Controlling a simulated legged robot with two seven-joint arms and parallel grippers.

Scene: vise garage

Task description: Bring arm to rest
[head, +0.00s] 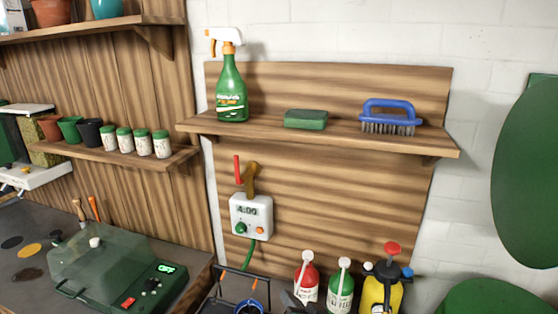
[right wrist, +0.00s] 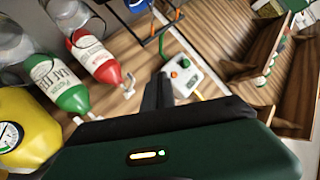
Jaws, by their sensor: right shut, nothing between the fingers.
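My right gripper (head: 297,300) shows only as a dark shape at the bottom edge of the head view, in front of the red bottle. In the right wrist view its dark fingers (right wrist: 158,92) are together with nothing between them. The fingers appear apart from the box and bottles. My left gripper is in neither view.
A red bottle (head: 306,281), a green bottle (head: 341,288) and a yellow sprayer (head: 381,291) stand close to my right gripper. A shelf (head: 345,133) above holds a spray bottle (head: 230,90), a sponge (head: 305,119) and a blue brush (head: 390,117). A green machine (head: 120,270) sits at left.

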